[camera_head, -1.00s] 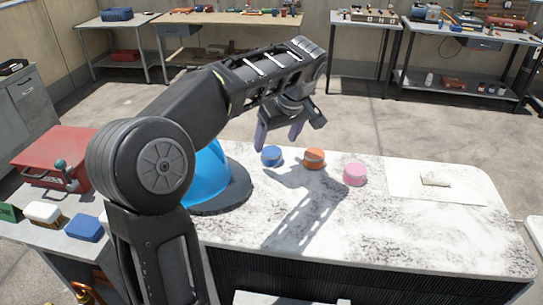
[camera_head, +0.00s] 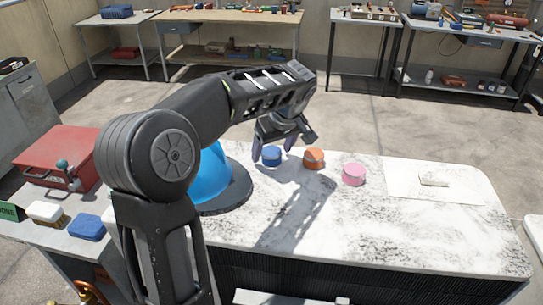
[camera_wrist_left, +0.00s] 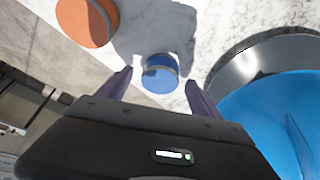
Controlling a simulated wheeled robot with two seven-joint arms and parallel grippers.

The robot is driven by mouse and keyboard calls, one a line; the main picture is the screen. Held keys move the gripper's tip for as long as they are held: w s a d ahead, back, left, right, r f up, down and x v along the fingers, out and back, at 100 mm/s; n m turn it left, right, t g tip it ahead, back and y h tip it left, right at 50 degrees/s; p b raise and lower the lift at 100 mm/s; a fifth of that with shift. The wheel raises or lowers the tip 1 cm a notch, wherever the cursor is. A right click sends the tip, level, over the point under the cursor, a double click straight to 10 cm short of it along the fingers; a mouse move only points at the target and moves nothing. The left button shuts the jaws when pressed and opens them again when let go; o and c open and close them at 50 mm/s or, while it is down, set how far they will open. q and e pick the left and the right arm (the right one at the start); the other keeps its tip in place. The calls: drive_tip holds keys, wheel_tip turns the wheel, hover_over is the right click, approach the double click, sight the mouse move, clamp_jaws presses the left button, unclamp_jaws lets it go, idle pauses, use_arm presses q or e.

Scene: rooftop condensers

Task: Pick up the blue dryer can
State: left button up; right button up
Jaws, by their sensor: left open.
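The blue dryer can (camera_head: 272,157) is a short round can standing on the white, worn tabletop (camera_head: 330,221). In the left wrist view the blue can (camera_wrist_left: 160,75) lies ahead of and between my two fingers. My left gripper (camera_head: 283,150) is open and empty, just above and beside the blue can in the head view. Its fingers also show in the left wrist view (camera_wrist_left: 158,93), apart from the can. My right gripper is not in view.
An orange can (camera_head: 314,159) stands close to the right of the blue one, and a pink can (camera_head: 353,174) farther right. A large blue dome (camera_head: 209,174) on a dark round base stands to the left. A white sheet with a small pale item (camera_head: 434,179) lies at the right.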

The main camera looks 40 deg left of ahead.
sight(273, 153)
use_arm(q)
drive_tip(key=shift+c, duration=0.2)
drive_tip(key=c, duration=1.4)
drive_tip(key=shift+r, duration=0.15)
drive_tip(key=shift+c, duration=0.2)
wheel_tip(273, 153, up, 10)
drive_tip(key=shift+p, duration=0.4)
